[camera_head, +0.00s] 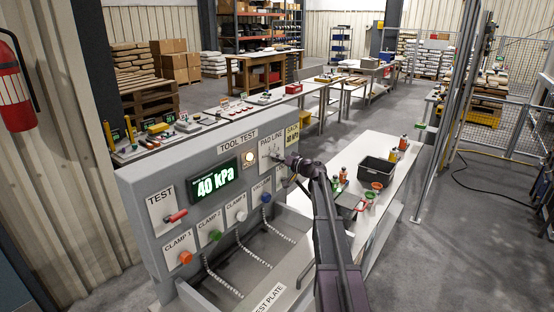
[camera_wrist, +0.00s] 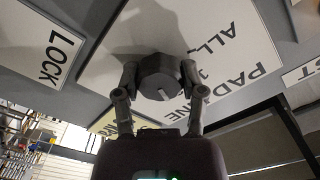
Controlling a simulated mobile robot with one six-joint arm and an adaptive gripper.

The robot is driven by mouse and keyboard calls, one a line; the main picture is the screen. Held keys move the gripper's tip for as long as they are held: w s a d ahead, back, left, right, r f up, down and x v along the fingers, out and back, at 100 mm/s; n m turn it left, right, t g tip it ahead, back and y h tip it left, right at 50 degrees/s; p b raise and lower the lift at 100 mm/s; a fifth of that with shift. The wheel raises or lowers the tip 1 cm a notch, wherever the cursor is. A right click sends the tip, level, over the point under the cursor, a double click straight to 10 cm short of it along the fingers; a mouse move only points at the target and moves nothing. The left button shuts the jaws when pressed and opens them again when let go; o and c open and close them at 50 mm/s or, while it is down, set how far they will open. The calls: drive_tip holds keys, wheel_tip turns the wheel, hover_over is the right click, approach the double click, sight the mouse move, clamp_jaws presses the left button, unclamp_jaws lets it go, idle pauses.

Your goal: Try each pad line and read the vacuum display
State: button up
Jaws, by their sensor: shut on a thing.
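The grey TOOL TEST panel (camera_head: 150,180) stands at the left in the head view. The PAD LINE plate (camera_head: 268,147) is at the panel's right end. In the wrist view, my gripper (camera_wrist: 159,76) is shut on the round dark PAD LINE knob (camera_wrist: 161,82), one finger on each side. The knob has a white pointer mark. "ALL" and "1" are legible on the plate (camera_wrist: 232,60); other position marks are hidden or unclear.
A TEST lever (camera_head: 176,216) with a red handle and several coloured connectors with coiled hoses are on the panel. A yellow SAFE label (camera_head: 292,134) is at its right end. A white bench (camera_head: 385,160) with a black bin (camera_head: 377,171) stands right of my arm.

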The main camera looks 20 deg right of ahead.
idle(0.3)
drive_tip(key=o, duration=1.2)
drive_tip(key=shift+c, duration=0.2)
drive_tip(key=v, duration=1.2)
